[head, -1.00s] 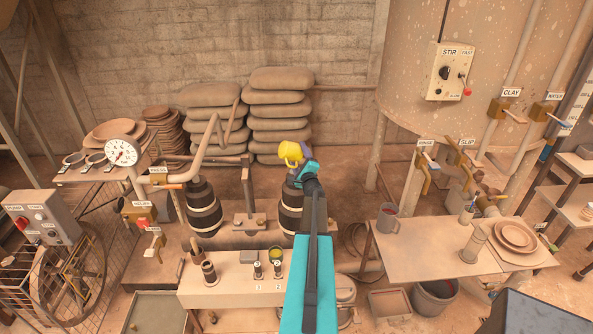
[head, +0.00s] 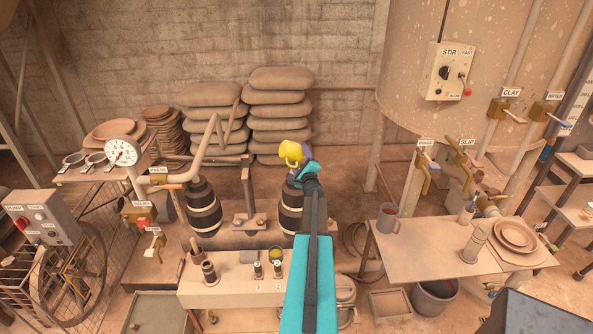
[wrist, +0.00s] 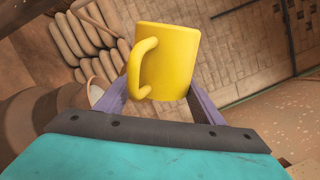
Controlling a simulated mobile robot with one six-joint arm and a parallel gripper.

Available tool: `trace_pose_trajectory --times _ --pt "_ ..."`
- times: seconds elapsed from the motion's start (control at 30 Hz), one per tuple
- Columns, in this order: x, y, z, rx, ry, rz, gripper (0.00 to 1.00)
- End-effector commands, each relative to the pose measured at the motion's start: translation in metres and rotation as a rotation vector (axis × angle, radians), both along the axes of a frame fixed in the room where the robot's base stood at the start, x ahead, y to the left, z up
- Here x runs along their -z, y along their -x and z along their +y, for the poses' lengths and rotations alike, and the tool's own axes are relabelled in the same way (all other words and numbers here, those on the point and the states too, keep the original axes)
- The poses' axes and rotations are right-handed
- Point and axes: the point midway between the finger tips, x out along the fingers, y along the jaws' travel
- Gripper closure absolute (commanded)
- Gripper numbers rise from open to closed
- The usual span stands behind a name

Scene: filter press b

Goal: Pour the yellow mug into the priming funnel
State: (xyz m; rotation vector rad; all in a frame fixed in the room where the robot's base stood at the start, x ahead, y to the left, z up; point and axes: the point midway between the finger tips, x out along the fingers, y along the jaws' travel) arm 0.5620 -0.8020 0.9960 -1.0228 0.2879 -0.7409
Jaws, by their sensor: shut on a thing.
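The yellow mug (head: 293,153) is held up in front of the stacked sacks, above the right dark banded barrel (head: 291,215). In the wrist view the mug (wrist: 172,62) sits between the purple fingers, its handle to the left and its body slightly leaning. My gripper (head: 298,170) is shut on it; it also shows in the wrist view (wrist: 165,98). The inside of the mug is not visible. A pale round rim (wrist: 96,94) shows left of the fingers in the wrist view; I cannot tell whether it is the priming funnel. My gripper and arm cover part of the barrel top.
A second banded barrel (head: 204,208) with a bent pipe (head: 207,150) stands to the left. A low bench (head: 230,292) with small cups is in front. Sacks (head: 280,110) are behind.

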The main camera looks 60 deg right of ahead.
Motion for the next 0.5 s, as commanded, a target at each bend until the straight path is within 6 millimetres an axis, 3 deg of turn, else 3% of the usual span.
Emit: trace_pose_trajectory --times 0.3,0.5 --pt "-0.0005 -0.0003 0.0003 -0.001 0.007 0.005 0.73" --pt "-0.0027 -0.0043 0.0051 -0.001 0.132 0.108 0.73"
